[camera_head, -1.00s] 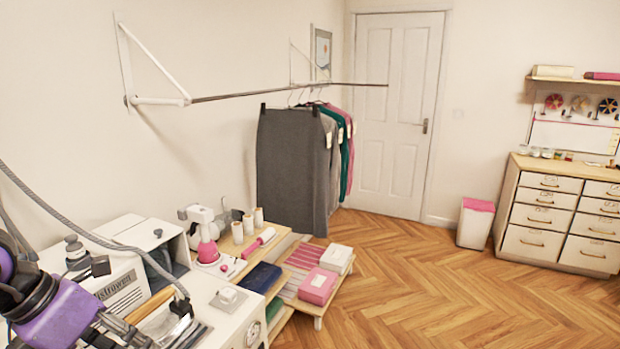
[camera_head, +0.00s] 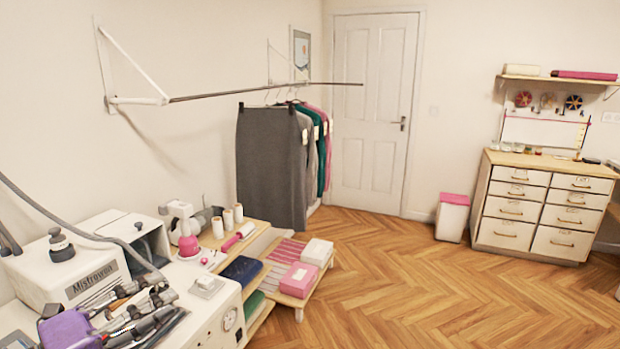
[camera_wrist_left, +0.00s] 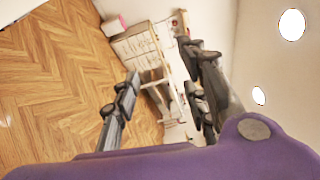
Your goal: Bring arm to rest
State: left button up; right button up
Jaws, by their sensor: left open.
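My left gripper (camera_head: 166,306) is low at the left of the head view, with its purple wrist part at the bottom edge. Its dark fingers are spread and point right, in front of the white steam machine. In the left wrist view, the two fingers of the left gripper (camera_wrist_left: 162,75) stand apart with nothing between them. The floor and a drawer cabinet (camera_wrist_left: 135,45) show beyond them. My right arm and gripper are not in view.
The white machine (camera_head: 75,258) and a bench with thread cones (camera_head: 228,217) stand at left. Skirts (camera_head: 270,165) hang from a wall rail (camera_head: 215,94). A low pallet holds boxes (camera_head: 299,280). The wooden floor (camera_head: 400,290) is clear before the drawer cabinet (camera_head: 540,210).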

pick_arm(q)
jog(key=s+a+f+n+y, duration=0.2)
jog(key=f+n+y, duration=0.1)
jog(key=f+n, duration=0.4)
jog(key=s+a+f+n+y, duration=0.3)
jog(key=f+n+y, duration=0.15)
jog(key=f, duration=0.45)
jog(key=s+a+f+n+y, duration=0.2)
jog(key=f+n+y, duration=0.1)
jog(key=f+n, duration=0.4)
jog(key=s+d+f+n+g, duration=0.2)
jog(key=s+d+f+n, duration=0.2)
jog(key=s+d+f, duration=0.3)
jog(key=s+d+f+n+g, duration=0.3)
jog(key=s+d+f, duration=0.4)
jog(key=s+f, duration=0.4)
jog(key=shift+s+f+n, duration=0.4)
jog(key=shift+f+n, duration=0.15)
jog(key=shift+f, duration=0.2)
